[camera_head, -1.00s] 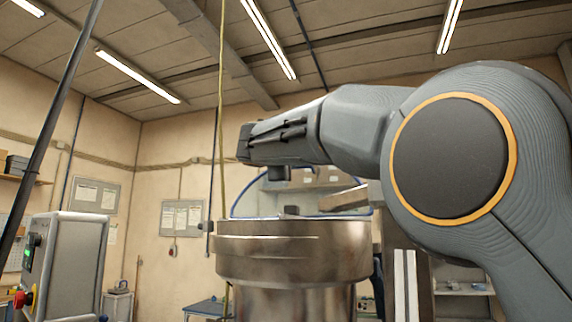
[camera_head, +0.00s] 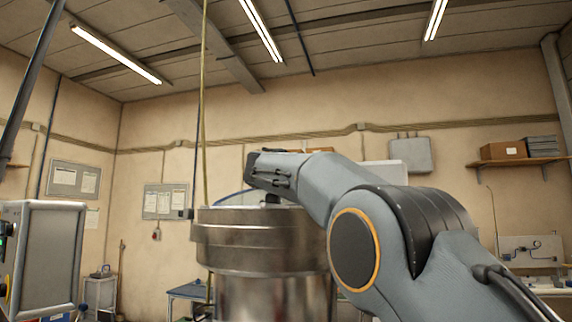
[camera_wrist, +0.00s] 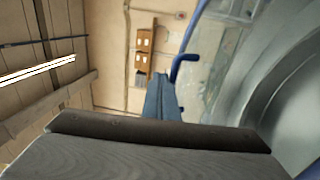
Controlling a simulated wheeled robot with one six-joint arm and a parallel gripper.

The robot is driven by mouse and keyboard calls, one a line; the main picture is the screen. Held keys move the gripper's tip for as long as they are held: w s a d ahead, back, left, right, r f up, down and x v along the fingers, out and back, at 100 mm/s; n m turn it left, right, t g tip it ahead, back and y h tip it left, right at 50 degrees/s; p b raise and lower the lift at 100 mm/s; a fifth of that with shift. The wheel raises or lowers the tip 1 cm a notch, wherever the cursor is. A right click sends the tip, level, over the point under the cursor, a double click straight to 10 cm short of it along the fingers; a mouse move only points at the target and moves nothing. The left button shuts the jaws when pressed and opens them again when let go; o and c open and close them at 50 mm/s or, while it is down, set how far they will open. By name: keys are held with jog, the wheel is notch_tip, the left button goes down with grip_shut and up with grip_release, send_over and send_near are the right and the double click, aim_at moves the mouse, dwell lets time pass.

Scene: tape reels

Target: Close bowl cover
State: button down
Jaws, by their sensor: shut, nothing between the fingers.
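The bowl (camera_head: 262,238) is a wide metal drum with a thick rim, left of centre in the head view. A clear cover with a blue edge (camera_head: 232,199) shows above its rim, largely hidden by my arm; its exact tilt is unclear. In the wrist view the clear cover (camera_wrist: 226,48) fills the upper right, with a blue bent handle (camera_wrist: 184,64) on its edge. The bowl's silver inner wall (camera_wrist: 292,95) is at the right. My gripper (camera_wrist: 163,98) is shut and empty, its fingers close to the handle; contact cannot be told.
A grey control box (camera_head: 42,255) stands at the left. A cable (camera_head: 204,110) hangs from the ceiling left of the bowl.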

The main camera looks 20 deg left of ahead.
jog(key=shift+w+f+p, duration=0.4)
jog(key=shift+w+p, duration=0.05)
jog(key=shift+w+f+g+p, duration=0.65)
jog(key=shift+f+g+p, duration=0.35)
jog(key=shift+p, duration=0.15)
jog(key=shift+w+f+g+p, duration=0.3)
jog(key=shift+f+g+p, duration=0.2)
jog(key=shift+f+p, duration=0.25)
jog(key=shift+s, duration=0.1)
